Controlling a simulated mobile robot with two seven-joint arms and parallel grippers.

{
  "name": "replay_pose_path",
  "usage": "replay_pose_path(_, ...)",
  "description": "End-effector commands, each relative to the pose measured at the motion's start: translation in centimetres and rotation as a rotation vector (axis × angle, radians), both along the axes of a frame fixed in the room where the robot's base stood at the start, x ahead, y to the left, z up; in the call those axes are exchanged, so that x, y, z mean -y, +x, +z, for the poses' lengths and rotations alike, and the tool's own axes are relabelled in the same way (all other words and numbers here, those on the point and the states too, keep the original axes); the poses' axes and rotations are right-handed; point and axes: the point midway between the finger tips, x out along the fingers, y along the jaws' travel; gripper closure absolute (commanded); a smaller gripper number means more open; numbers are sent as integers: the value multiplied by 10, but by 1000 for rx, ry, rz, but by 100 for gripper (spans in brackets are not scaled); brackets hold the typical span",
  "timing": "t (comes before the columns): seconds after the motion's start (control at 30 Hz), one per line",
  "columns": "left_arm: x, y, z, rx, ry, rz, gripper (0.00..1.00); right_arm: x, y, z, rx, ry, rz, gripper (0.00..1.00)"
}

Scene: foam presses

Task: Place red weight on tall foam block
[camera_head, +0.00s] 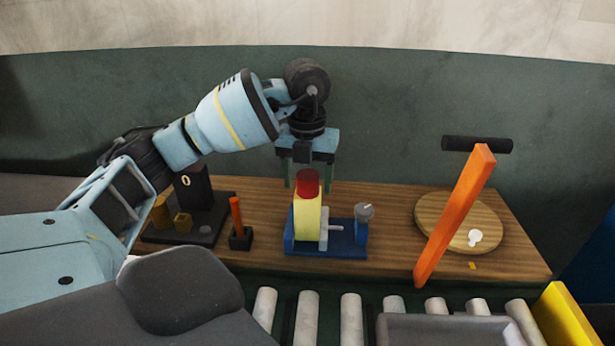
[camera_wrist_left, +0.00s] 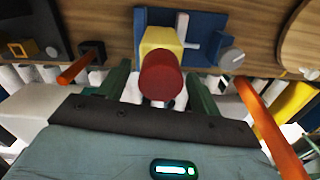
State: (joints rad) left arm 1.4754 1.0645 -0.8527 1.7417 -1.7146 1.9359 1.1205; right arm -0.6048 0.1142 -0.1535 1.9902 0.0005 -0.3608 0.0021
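The red weight (camera_head: 308,183) is a short cylinder resting on top of the tall yellow foam block (camera_head: 307,222). The block stands upright in a blue fixture (camera_head: 345,245). In the left wrist view the red weight (camera_wrist_left: 160,76) shows in front of the yellow block (camera_wrist_left: 161,37). My left gripper (camera_head: 309,183) is above the block with its green fingers on either side of the weight. In the left wrist view the gripper (camera_wrist_left: 160,85) is open, with a gap between each finger and the weight. My right gripper is not in view.
The blue fixture has a grey knob (camera_head: 364,211) and a pale peg. A dark stand (camera_head: 193,190) and an orange rod in a black holder (camera_head: 240,238) are at left. A long orange bar (camera_head: 455,215) leans over a round wooden board (camera_head: 487,225). Rollers (camera_head: 307,315) run in front.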

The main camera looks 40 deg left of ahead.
Motion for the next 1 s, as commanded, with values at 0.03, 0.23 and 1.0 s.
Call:
replay_pose_path(0.03, 0, 0, 0, 0, 0, 0, 36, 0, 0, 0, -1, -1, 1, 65)
replay_pose_path(0.23, 0, 0, 5, 2, -1, 0, 36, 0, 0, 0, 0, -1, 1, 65)
replay_pose_path(1.0, -1, -1, 122, 4, 0, 0, 36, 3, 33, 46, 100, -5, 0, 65)
